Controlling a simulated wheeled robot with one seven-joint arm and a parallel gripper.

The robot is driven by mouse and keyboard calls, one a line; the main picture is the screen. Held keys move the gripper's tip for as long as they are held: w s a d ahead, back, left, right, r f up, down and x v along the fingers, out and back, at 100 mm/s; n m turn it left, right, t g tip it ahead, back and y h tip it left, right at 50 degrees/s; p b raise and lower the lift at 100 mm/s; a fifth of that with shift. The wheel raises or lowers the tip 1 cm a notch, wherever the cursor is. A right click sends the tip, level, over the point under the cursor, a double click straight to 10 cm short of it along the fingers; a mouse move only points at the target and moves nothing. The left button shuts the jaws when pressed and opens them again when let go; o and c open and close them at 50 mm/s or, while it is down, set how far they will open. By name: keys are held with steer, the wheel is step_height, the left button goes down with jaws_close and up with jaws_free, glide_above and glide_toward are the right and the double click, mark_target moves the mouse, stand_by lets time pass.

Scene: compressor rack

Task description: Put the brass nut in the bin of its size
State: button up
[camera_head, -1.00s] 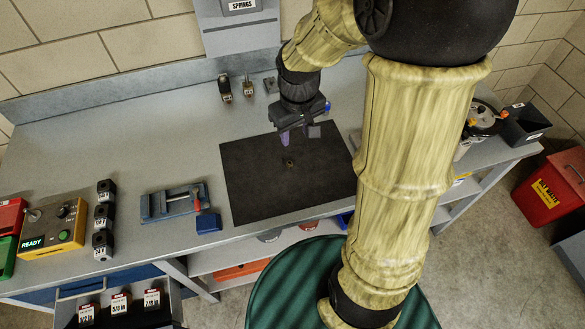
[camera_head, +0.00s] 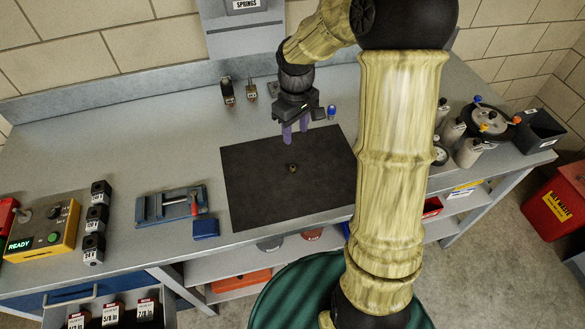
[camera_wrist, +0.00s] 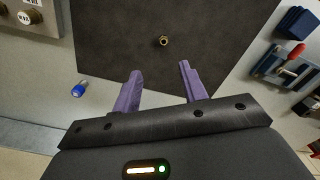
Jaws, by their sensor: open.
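The small brass nut (camera_head: 292,168) lies on the black mat (camera_head: 260,200) in the middle of the bench. It also shows in the wrist view (camera_wrist: 163,41), ahead of the fingertips and apart from them. My gripper (camera_head: 295,134) is open and empty, with its purple fingers above the mat's back edge, behind the nut in the head view. Three labelled size bins (camera_head: 113,312) stand in an open drawer at the front left, reading about 1/2 in, 5/8 in and 7/8 in. Their insides cannot be made out.
A blue vise (camera_head: 165,205) stands left of the mat. Further left are three black blocks (camera_head: 97,220) and a yellow READY box (camera_head: 45,235). A small blue item (camera_head: 331,112) lies behind the mat. Canisters and a round gauge set (camera_head: 488,120) stand right. My arm hides part of the bench.

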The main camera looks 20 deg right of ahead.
glide_above(293, 167)
steer(key=f, duration=0.9)
steer(key=shift+w+d, duration=0.25)
steer(key=shift+d, duration=0.1)
steer(key=shift+s+r, duration=0.15)
steer(key=shift+s+a+f+p, duration=0.1)
steer(key=shift+a+f+p, duration=0.1)
steer(key=shift+f, duration=1.15)
steer(key=shift+a+f+p, duration=0.1)
steer(key=shift+f+p, duration=0.05)
steer(key=shift+f, duration=1.15)
jaws_close()
